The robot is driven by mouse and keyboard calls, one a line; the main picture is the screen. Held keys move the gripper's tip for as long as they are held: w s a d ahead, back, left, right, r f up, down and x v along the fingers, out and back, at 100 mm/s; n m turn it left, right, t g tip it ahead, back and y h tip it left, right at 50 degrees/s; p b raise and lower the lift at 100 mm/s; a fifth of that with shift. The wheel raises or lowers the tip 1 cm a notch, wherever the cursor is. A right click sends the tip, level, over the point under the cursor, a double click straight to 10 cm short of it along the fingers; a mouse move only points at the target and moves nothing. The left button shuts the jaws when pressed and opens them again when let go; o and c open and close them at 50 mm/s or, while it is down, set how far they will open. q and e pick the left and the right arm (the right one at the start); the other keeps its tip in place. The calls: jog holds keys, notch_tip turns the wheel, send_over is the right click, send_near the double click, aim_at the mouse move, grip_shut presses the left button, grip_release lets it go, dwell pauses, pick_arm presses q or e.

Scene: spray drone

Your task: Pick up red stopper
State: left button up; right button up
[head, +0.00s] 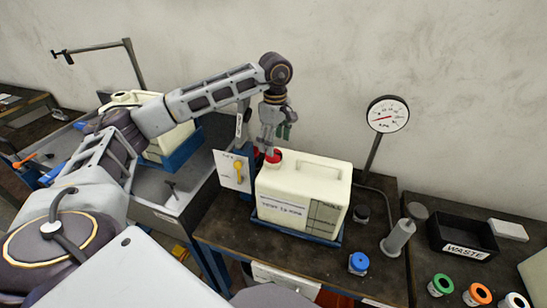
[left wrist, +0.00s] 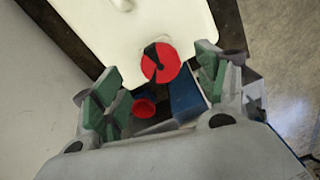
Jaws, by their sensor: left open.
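The red stopper (head: 273,156) sits on the white neck at the left end of the top of a cream canister (head: 325,193). In the left wrist view the stopper (left wrist: 168,69) is a round red disc with a black mark, on the cream canister (left wrist: 133,30). My left gripper (head: 274,140) points down just above the stopper. It is open, and its green-padded fingers stand either side of the stopper in the left wrist view, with no clear contact. My right gripper is not in view.
A second cream canister (head: 178,136) stands in a blue tray at left. A tag board with a yellow key-like piece (head: 239,170) is beside the near canister. A gauge (head: 387,114), grey cylinder (head: 398,238), blue cap (head: 358,262) and black waste bin (head: 440,236) are to the right.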

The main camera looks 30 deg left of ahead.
aim_at(277, 157)
pick_arm(q)
jog(key=f, duration=0.2)
jog(key=shift+a+f+p, duration=0.2)
jog(key=shift+f+p, duration=0.15)
jog(key=shift+f, duration=0.9)
jog(key=c, duration=1.1)
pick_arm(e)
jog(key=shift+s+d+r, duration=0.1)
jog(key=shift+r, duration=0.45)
